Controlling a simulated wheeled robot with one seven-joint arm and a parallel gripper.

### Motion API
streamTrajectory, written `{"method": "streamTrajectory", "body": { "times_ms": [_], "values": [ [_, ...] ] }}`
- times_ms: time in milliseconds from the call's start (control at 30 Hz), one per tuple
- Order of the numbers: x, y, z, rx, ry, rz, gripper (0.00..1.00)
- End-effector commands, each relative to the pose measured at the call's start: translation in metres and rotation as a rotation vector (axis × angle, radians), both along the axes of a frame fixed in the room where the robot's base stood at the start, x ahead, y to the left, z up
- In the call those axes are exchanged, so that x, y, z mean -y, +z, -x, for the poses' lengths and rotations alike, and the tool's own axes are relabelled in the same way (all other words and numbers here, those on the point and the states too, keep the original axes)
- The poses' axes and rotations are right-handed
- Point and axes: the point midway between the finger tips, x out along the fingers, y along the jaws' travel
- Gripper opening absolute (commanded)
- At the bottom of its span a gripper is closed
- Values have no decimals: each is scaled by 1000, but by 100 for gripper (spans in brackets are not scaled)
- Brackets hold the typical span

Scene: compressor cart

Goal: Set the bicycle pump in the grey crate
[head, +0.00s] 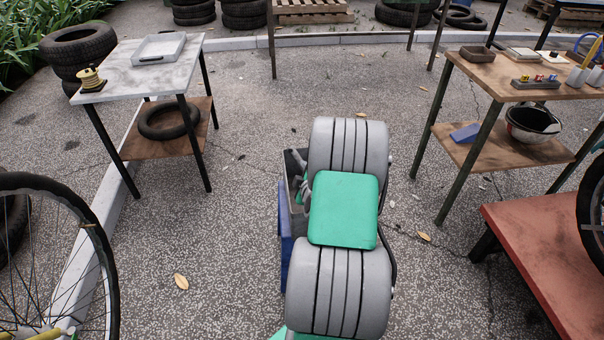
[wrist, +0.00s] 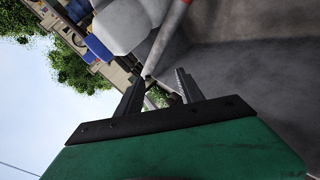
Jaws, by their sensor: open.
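My gripper (wrist: 160,90) is open in the wrist view, its two dark fingers apart. A thin grey rod with a red part (wrist: 165,38), which looks like the bicycle pump, runs just beyond the fingertips; I see no grip on it. Broad grey surfaces (wrist: 255,90), perhaps the inside of the grey crate, fill the right of that view. In the head view a grey box (head: 290,168), likely the crate, shows partly behind my arm, above something blue (head: 286,225). My arm hides most of it, and whether the pump rests inside cannot be told.
A white-topped table (head: 120,75) with a shallow grey tray (head: 159,49) and a yellow spool (head: 91,79) stands left. A wooden table (head: 470,72) with small items and a red platform (head: 540,240) stand right. Open paving lies between them.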

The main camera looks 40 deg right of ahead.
Motion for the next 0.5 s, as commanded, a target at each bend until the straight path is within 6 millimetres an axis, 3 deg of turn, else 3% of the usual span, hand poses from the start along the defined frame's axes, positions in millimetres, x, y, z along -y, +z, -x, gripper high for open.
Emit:
{"method": "streamTrajectory", "body": {
  "times_ms": [233,500],
  "values": [
    [-5,7,10,1,-2,1,45],
    [-34,35,64,3,-5,2,45]
  ]
}}
